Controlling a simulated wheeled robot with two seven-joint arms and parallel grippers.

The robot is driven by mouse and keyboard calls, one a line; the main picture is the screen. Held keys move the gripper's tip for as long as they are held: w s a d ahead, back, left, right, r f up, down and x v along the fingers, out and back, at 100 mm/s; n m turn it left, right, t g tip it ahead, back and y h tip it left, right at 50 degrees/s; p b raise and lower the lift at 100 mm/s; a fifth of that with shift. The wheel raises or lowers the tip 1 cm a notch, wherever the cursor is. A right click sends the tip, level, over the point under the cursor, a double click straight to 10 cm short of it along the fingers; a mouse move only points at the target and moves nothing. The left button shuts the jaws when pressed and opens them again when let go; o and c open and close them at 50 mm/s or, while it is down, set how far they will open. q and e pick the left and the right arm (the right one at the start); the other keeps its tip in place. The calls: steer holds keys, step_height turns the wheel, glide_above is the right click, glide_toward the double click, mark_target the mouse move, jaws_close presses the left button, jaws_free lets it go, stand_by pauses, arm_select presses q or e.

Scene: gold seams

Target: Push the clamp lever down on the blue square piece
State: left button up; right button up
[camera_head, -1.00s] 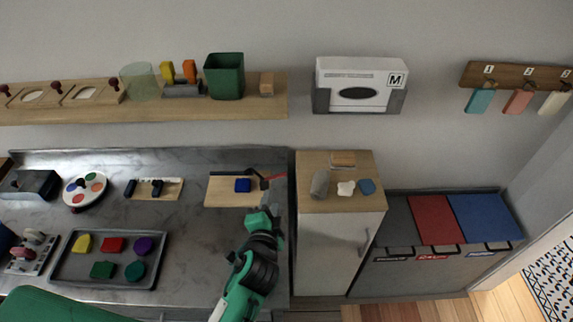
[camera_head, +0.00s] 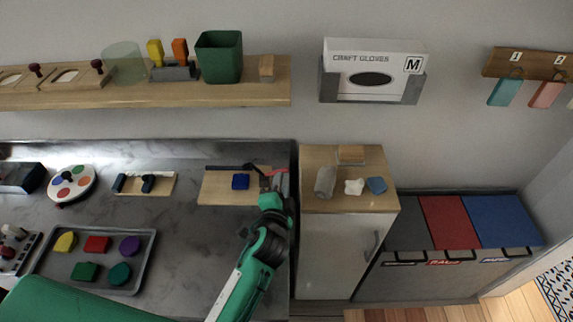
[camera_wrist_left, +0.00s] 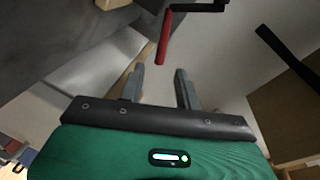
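The blue square piece (camera_head: 241,181) lies on a light wooden board (camera_head: 217,193) on the marble counter. A clamp with a dark arm stands at the board's right end. Its lever has a red handle (camera_head: 274,172), which sticks out past the board's right edge. My left gripper (camera_head: 279,184) is at this handle, right of the blue piece. In the left wrist view the gripper (camera_wrist_left: 159,76) has its two fingers apart with nothing between them. The red handle (camera_wrist_left: 164,40) hangs just beyond the fingertips there; I cannot tell if they touch. My right gripper is not in view.
A wooden-topped cabinet (camera_head: 346,204) with small objects stands close right of my left gripper. A shelf (camera_head: 200,97) runs above the counter. A tray (camera_head: 142,278) of coloured shapes and a board with dark blocks (camera_head: 161,190) lie to the left.

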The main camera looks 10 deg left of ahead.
arm_select(q)
steer(key=w, duration=0.3)
steer(key=w+f, duration=0.1)
steer(key=w, duration=0.4)
steer(key=shift+w+a+f+p, duration=0.2)
steer(key=shift+w+a+p, duration=0.1)
steer(key=shift+w+p, duration=0.1)
steer(key=shift+s, duration=0.1)
jaws_close()
